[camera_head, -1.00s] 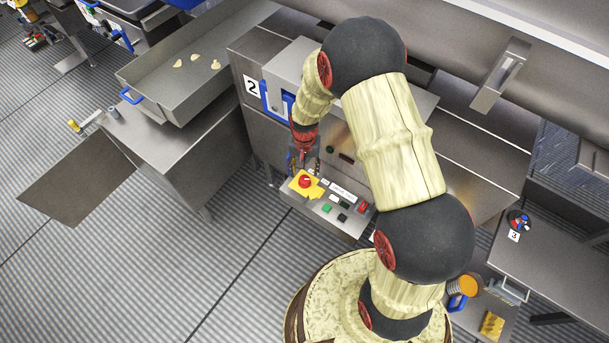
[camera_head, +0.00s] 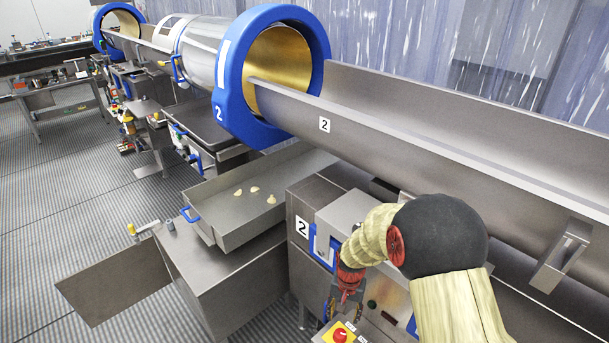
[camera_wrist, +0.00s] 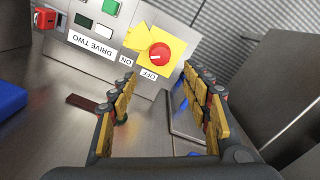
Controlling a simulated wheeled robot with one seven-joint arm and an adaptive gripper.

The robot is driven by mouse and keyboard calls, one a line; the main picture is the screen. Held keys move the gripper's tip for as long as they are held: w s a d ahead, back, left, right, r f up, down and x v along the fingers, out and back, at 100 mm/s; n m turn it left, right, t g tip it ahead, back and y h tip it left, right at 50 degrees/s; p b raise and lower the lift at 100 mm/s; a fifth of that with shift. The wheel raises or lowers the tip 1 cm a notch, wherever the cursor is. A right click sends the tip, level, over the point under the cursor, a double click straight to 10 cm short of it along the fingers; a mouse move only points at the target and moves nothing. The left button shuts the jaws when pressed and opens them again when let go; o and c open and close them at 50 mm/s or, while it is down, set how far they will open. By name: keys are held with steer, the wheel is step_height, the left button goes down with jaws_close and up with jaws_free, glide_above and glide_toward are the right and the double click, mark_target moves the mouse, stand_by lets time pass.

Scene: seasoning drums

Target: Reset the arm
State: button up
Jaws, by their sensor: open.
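My arm, wrapped in a cream cover with dark joints, reaches down at the lower right of the head view. My gripper (camera_head: 345,298) hangs there beside the control box marked 2, above a panel with a red emergency button (camera_head: 340,335). In the wrist view my gripper (camera_wrist: 163,110) shows two yellow-padded fingers spread apart, with nothing between them. Beyond the fingertips is the control panel (camera_wrist: 112,62), labelled "DRIVE TWO", with the red button on a yellow plate. The fingers appear apart from the button.
A blue-rimmed drum (camera_head: 235,85) stands behind, with a long metal trough (camera_head: 420,150) running right from it. A steel tray (camera_head: 225,205) holding a few chips is left of my gripper. Open floor (camera_head: 60,240) lies at the left.

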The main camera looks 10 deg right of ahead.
steer(key=s+r+n+t, duration=0.1)
steer(key=s+r+t, duration=0.1)
steer(key=s+r, duration=0.5)
steer(key=s+r+n+t, duration=0.1)
steer(key=s+r, duration=0.7)
steer(key=r, duration=0.8)
steer(key=s+r+n+t, duration=0.2)
steer(key=s+r, duration=0.5)
steer(key=r, duration=0.4)
steer(key=shift+s+r+n+t, duration=0.3)
steer(key=shift+r+n, duration=0.05)
steer(key=shift+n, duration=0.15)
